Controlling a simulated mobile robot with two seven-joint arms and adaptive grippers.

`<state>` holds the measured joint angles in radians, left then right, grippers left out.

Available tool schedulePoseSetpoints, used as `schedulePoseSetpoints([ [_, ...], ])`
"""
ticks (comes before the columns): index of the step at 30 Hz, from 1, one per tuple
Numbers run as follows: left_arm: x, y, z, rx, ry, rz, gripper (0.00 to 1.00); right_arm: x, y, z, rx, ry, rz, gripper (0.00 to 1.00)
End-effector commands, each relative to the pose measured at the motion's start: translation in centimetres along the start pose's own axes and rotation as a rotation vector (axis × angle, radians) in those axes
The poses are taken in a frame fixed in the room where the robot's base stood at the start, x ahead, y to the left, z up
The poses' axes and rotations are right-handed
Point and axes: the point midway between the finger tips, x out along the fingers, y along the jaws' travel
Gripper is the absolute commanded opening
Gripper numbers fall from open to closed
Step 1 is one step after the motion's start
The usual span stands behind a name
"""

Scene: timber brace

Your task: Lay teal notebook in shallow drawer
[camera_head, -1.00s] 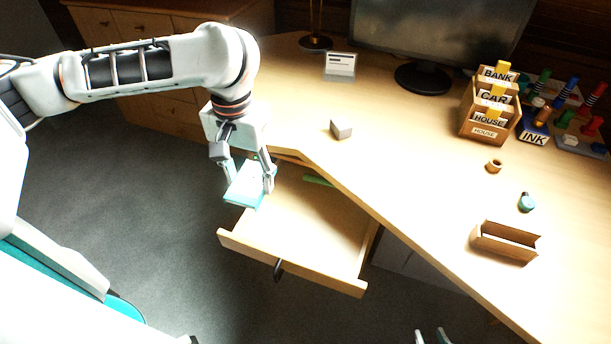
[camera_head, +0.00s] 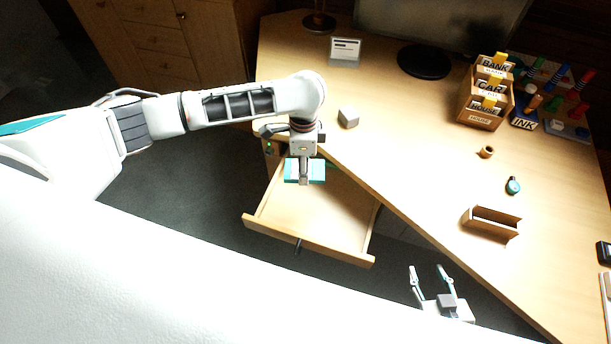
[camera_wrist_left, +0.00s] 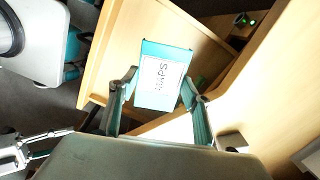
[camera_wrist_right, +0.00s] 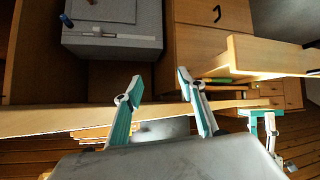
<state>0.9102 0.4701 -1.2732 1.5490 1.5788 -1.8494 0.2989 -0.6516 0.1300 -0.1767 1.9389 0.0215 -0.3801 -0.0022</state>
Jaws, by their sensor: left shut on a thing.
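The teal notebook (camera_head: 317,171), with a white label, is held by my left gripper (camera_head: 304,178) above the back left part of the open shallow drawer (camera_head: 307,210). In the left wrist view the notebook (camera_wrist_left: 163,75) sits between the two fingers of the left gripper (camera_wrist_left: 157,95), with its label facing up. The drawer (camera_wrist_left: 130,30) shows beneath it. My right gripper (camera_head: 431,275) is open and empty in front of the desk's edge. The right wrist view shows the right gripper's fingers (camera_wrist_right: 160,90) spread apart with nothing between them.
A green item (camera_wrist_right: 217,80) lies in the drawer. The drawer's front half is clear.

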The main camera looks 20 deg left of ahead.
Motion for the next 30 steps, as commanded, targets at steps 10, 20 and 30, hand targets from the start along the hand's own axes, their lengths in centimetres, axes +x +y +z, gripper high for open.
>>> schedulePoseSetpoints([
  [10, 4.4, 3.1, -0.7, 0.302, 0.000, -0.001, 0.26, -1.4, 0.1, -0.5, 0.024, -0.025, 0.000, 0.40],
  [20, 4.7, 3.1, -0.8, 0.317, 0.001, -0.003, 0.26, -1.4, 0.0, -0.5, 0.027, -0.026, 0.000, 0.40],
  [30, 6.5, 3.1, -0.6, 0.316, -0.001, -0.003, 0.26, -1.0, -0.6, -0.4, 0.022, -0.017, -0.010, 0.40],
])
